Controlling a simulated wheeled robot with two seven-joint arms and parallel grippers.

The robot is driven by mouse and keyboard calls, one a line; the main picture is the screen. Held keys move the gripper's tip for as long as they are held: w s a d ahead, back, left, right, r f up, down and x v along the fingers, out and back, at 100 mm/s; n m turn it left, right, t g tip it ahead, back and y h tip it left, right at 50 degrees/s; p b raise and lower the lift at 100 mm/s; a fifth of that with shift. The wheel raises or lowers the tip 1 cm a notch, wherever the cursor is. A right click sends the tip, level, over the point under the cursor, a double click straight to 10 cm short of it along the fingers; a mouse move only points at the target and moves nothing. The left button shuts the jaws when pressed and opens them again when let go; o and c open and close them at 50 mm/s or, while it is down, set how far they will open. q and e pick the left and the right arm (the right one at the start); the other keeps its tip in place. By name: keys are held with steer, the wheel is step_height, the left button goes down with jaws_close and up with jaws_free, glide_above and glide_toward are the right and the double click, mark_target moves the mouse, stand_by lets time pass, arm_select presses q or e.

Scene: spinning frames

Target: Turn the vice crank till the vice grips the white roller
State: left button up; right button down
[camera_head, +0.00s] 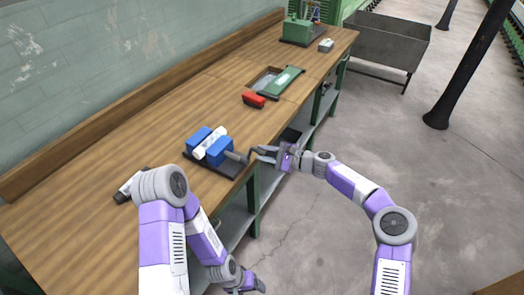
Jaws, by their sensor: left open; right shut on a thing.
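The vice has two blue jaws (219,151) on a dark base plate (194,164) near the front edge of the wooden bench. The white roller (210,144) lies between the jaws; I cannot tell whether both touch it. The crank (236,157) sticks out from the vice's right side towards the bench's front edge. My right gripper (256,154) is at the outer end of the crank and shut on it; the fingers partly hide the handle. My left gripper (258,285) is low in front of the bench, open and empty, well away from the vice.
A red object (254,100) and a tray with a green lid (285,80) lie farther along the bench (110,135). A green machine (297,30) stands at the far end. The floor in front is clear.

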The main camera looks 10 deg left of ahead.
steer(key=shift+w+d+f+m+g+y+b, duration=0.1)
steer(key=shift+w+d+f+m+y+b, duration=0.15)
steer(key=shift+f+m+b, duration=0.85)
steer(key=shift+w+d+f+m+g+y+p, duration=0.1)
steer(key=shift+w+f+m+y, duration=0.4)
steer(key=shift+m, duration=1.4)
steer(key=shift+w+d+f+m+g+y+b, duration=0.15)
steer(key=shift+f+m+b, duration=0.55)
steer(key=shift+m, duration=0.8)
steer(key=shift+f, duration=0.15)
